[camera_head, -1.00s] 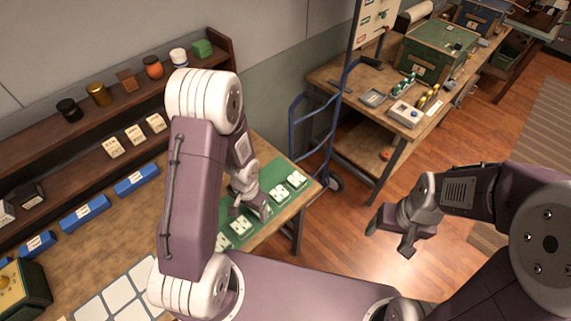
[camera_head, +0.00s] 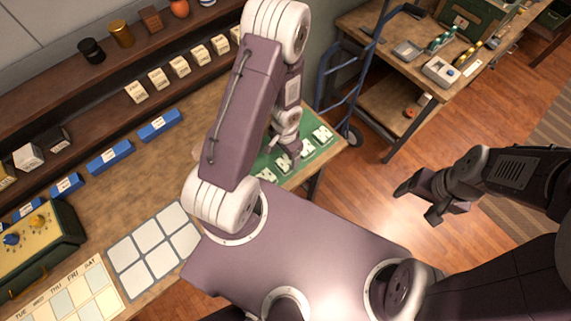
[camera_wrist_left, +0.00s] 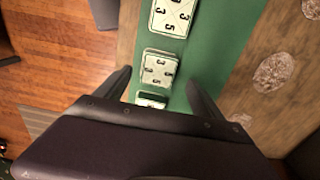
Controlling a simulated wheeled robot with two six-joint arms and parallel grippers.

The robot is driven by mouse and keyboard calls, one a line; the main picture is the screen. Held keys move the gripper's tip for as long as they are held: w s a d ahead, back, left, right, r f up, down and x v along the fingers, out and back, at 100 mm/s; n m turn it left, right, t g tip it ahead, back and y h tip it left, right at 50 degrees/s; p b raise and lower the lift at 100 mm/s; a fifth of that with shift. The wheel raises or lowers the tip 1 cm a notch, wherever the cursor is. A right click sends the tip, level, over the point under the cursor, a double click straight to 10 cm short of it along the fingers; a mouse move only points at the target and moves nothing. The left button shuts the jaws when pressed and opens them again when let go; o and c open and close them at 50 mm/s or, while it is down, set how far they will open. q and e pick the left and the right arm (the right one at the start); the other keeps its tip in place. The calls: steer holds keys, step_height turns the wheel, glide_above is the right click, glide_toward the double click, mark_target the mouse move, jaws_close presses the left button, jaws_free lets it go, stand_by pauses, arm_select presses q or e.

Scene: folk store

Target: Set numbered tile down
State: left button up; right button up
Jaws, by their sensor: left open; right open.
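White numbered tiles lie in a row on a green mat (camera_wrist_left: 215,45) at the right end of the wooden bench. In the head view one tile (camera_head: 322,134) is at the mat's far end and another (camera_head: 284,163) is near my left gripper (camera_head: 287,160). The left wrist view shows several tiles; one tile (camera_wrist_left: 159,69) appears between the two spread fingers of my left gripper (camera_wrist_left: 160,90), and another (camera_wrist_left: 172,17) is beyond it. My left gripper is open, low over the mat; whether it touches a tile is unclear. My right gripper (camera_head: 418,203) is open and empty above the floor.
A blank white tile grid (camera_head: 150,245) and a weekday board (camera_head: 80,295) lie on the bench. Blue labelled holders (camera_head: 110,158) line the shelf's front. A blue hand truck (camera_head: 345,85) and a second workbench (camera_head: 375,45) stand to the right.

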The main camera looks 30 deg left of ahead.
mark_target(286, 162)
arm_select(q)
steer(key=f+b, duration=0.3)
steer(key=f, duration=0.1)
steer(key=shift+s+d, duration=0.15)
steer(key=shift+d, duration=0.1)
steer(key=shift+f, duration=0.2)
arm_select(e)
step_height(286, 162, down, 5)
arm_select(q)
steer(key=shift+w+a+r, duration=0.1)
steer(key=shift+w+a, duration=0.1)
steer(key=shift+s+d+r, duration=0.1)
steer(key=c, duration=1.6)
steer(key=shift+r+p, duration=0.2)
steer(key=shift+p, duration=0.1)
steer(key=r+p, duration=0.5)
steer(key=shift+d+r, duration=0.1)
steer(key=shift+d, duration=0.2)
steer(key=w+d+r+p, duration=0.2)
steer(key=d+p, duration=0.3)
steer(key=p, duration=0.4)
steer(key=w+d+r+p, duration=0.1)
steer(key=d+r+p, duration=0.2)
steer(key=d+p, duration=0.2)
steer(key=p, duration=0.3)
steer(key=shift+w+d+r+p, duration=0.2)
steer(key=shift+w+p, duration=0.2)
arm_select(e)
step_height(286, 162, up, 24)
